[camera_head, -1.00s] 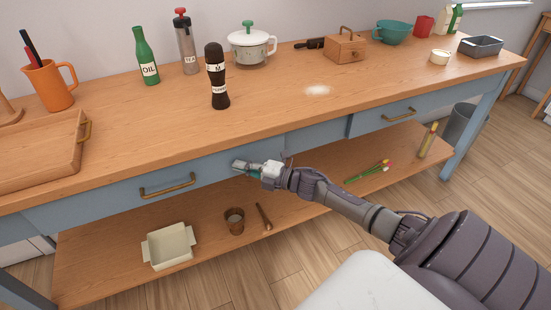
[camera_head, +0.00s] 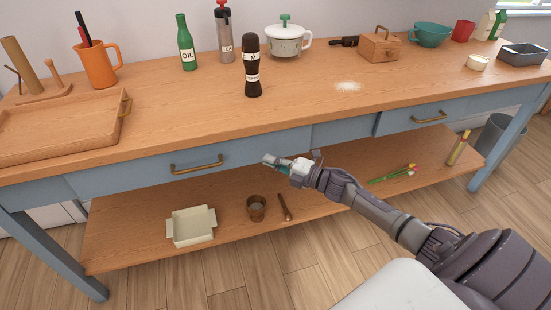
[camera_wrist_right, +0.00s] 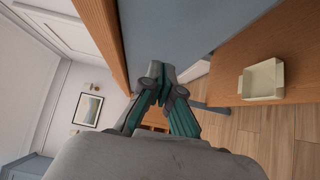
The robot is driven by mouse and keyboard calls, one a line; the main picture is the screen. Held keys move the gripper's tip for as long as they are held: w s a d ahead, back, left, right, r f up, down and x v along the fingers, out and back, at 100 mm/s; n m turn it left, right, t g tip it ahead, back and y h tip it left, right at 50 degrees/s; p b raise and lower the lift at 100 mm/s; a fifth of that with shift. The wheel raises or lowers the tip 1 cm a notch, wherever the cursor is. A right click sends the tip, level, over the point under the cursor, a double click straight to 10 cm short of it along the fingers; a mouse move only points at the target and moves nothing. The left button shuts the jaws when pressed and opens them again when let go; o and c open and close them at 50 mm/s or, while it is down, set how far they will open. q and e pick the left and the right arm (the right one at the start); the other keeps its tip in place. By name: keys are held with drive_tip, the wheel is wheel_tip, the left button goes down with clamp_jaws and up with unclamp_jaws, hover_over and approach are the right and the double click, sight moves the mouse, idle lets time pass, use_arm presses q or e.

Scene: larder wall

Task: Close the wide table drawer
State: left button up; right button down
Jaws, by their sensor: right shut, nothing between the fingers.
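The wide drawer (camera_head: 130,178) is the long blue front on the left of the table, with a brass handle (camera_head: 197,164). Its front looks about flush with the table's blue frame; I see no clear gap. My right gripper (camera_head: 268,159) is shut and empty, close to the drawer front and to the right of the handle. I cannot tell whether it touches. In the right wrist view the closed fingertips (camera_wrist_right: 162,78) are by the blue front (camera_wrist_right: 190,30), below the wooden tabletop edge. My left gripper is not in view.
A second, narrower drawer (camera_head: 400,122) is at the right. The tabletop holds a wooden tray (camera_head: 40,148), a pepper mill (camera_head: 252,70) and an oil bottle (camera_head: 187,45). The lower shelf (camera_head: 130,235) holds a cream box (camera_head: 190,236) and a brown cup (camera_head: 257,208).

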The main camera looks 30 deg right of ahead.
drive_tip(key=v, duration=1)
drive_tip(key=s+d+f+m+g+h+p, duration=0.1)
drive_tip(key=s+f+m+g+h, duration=0.25)
drive_tip(key=f, duration=0.55)
drive_tip(key=s+f+m+h+p, duration=0.1)
drive_tip(key=s+f+m+h, duration=0.1)
drive_tip(key=s+f+m, duration=0.5)
drive_tip(key=s+d+f+m+g+h+p, duration=0.1)
drive_tip(key=f+m+h+p, duration=0.15)
drive_tip(key=f, duration=0.85)
use_arm(q)
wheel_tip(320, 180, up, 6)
drive_tip(key=p, duration=0.2)
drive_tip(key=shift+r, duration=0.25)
use_arm(e)
drive_tip(key=s+a+f+m+g, duration=0.2)
drive_tip(key=s+a+f, duration=0.3)
drive_tip(key=s, duration=0.5)
drive_tip(key=s+a+f+m+g, duration=0.3)
drive_tip(key=s+a+f+g, duration=0.2)
drive_tip(key=s, duration=0.6)
drive_tip(key=s+a+f+m+g, duration=0.3)
drive_tip(key=s+a+f, duration=0.3)
drive_tip(key=s+a, duration=0.2)
drive_tip(key=shift+s+h, duration=0.4)
drive_tip(key=shift+s, duration=0.85)
